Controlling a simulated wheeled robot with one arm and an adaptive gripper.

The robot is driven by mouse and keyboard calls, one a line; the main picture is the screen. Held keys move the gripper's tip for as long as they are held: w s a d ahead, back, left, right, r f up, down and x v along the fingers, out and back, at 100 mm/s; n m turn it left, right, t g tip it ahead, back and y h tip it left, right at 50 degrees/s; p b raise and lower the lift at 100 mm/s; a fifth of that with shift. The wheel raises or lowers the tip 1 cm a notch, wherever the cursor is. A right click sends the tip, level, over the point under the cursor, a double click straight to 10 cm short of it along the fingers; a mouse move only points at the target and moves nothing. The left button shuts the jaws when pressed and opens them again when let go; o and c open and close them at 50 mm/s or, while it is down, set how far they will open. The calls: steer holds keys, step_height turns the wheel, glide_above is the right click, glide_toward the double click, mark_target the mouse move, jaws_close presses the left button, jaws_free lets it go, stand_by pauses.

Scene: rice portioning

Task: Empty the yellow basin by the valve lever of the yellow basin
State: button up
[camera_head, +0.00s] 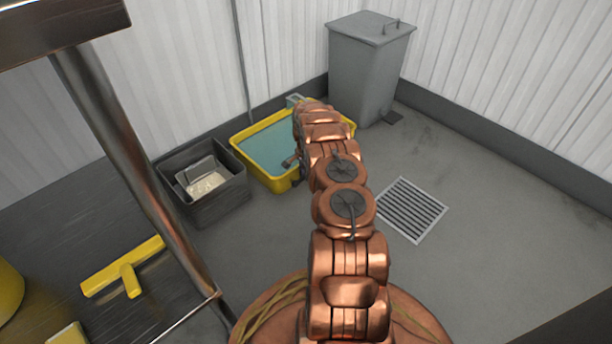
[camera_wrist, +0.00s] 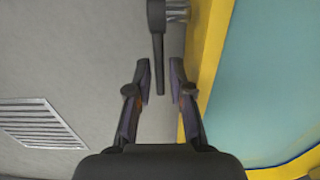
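The yellow basin (camera_head: 279,183) stands on the floor by the wall in the head view and holds teal water (camera_head: 268,147). In the wrist view its yellow wall (camera_wrist: 208,62) runs down the right side, with the water beyond it. The valve lever (camera_wrist: 158,62) is a dark bar pointing down the picture from a grey fitting (camera_wrist: 177,11) on the basin wall. My gripper (camera_wrist: 160,80) is open, with the lever's lower end between its two fingers and a gap on each side. In the head view my arm covers part of the basin and hides the lever.
A floor drain grate (camera_head: 411,209) lies right of my arm, also at left in the wrist view (camera_wrist: 38,122). A dark crate (camera_head: 215,207) stands left of the basin, a grey pedal bin (camera_head: 364,75) behind it. A yellow squeegee (camera_head: 124,268) lies at left. Floor at right is clear.

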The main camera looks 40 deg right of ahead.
jaws_close()
stand_by(0.4)
steer(key=shift+d, duration=0.15)
steer(key=shift+a, duration=0.2)
